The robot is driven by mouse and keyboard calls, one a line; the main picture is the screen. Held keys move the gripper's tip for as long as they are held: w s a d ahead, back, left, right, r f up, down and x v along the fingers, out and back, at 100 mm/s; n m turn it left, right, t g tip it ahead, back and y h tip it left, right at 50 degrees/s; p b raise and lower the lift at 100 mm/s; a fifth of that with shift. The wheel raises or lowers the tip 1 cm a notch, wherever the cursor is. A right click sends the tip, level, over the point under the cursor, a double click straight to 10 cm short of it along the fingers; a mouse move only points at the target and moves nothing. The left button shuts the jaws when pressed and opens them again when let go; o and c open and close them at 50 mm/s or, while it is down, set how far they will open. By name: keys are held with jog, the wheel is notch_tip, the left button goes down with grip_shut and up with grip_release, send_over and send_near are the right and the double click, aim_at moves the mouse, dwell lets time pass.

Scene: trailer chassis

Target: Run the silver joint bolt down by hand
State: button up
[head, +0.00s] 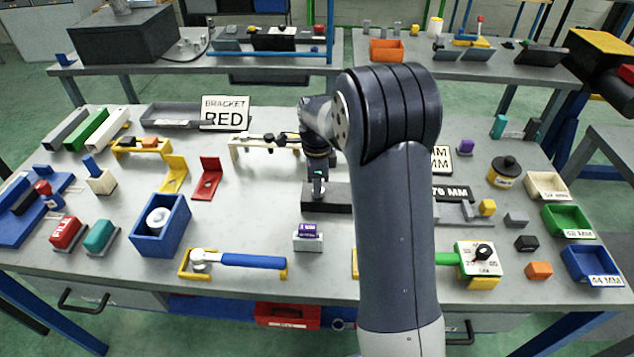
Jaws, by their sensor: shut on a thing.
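My gripper (318,183) points straight down over a dark grey block (340,206) in the middle of the bench. It is shut on a small silver piece, which looks like the joint bolt (318,188), at the block's top left. The bolt is too small to show its thread or how deep it sits. My arm hides the block's right end and part of the bench behind it.
A cream rack (240,150) with dark pieces stands behind and left of my gripper. A purple-topped block (308,238) and a blue-handled wrench (250,261) lie in front. A red angle bracket (207,180) is left. Bare bench lies between them.

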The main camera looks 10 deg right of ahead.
jog(key=shift+w+r+m, duration=0.2)
jog(key=shift+r+m, duration=0.05)
jog(key=shift+m, duration=0.25)
dwell(0.3)
jog(key=o, duration=0.7)
jog(key=shift+c, duration=0.2)
jog(key=o, duration=0.3)
jog(key=shift+s+f, duration=0.15)
jog(key=shift+f, duration=0.05)
jog(key=shift+o, duration=0.2)
notch_tip(320, 180, up, 11)
jog(key=shift+b, duration=0.45)
jog(key=shift+f, duration=0.15)
notch_tip(320, 180, down, 11)
jog(key=shift+r+p, duration=0.1)
jog(key=shift+p, duration=0.3)
